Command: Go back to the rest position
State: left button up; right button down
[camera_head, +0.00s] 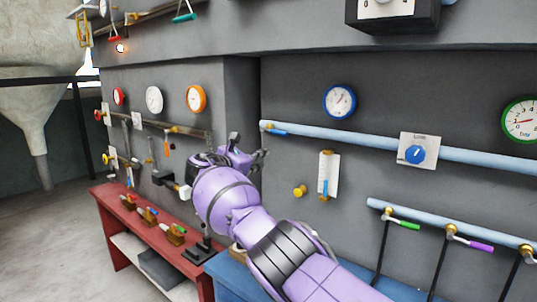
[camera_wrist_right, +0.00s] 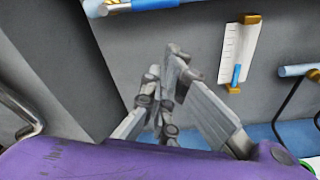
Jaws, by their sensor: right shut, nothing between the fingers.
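My right arm, purple and grey, reaches up from the lower right in the head view. Its right gripper (camera_head: 248,150) is in front of the grey wall, near the wall's inner corner and left of the light blue pipe. In the right wrist view the same gripper (camera_wrist_right: 172,62) has its grey fingers together with nothing between them. It appears to touch nothing, though its far side is partly hidden in the head view. My left gripper is not in view.
A red bench (camera_head: 122,222) with small levers stands left of my arm, and a blue bench (camera_head: 232,279) is below it. A light blue pipe (camera_head: 345,137), a white gauge plate (camera_head: 328,175) and a yellow knob (camera_head: 300,191) are right of the gripper. Open floor lies far left.

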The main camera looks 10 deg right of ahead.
jog(key=shift+s+a+f, duration=0.15)
jog(key=shift+s+a, duration=0.05)
jog(key=shift+a, duration=0.35)
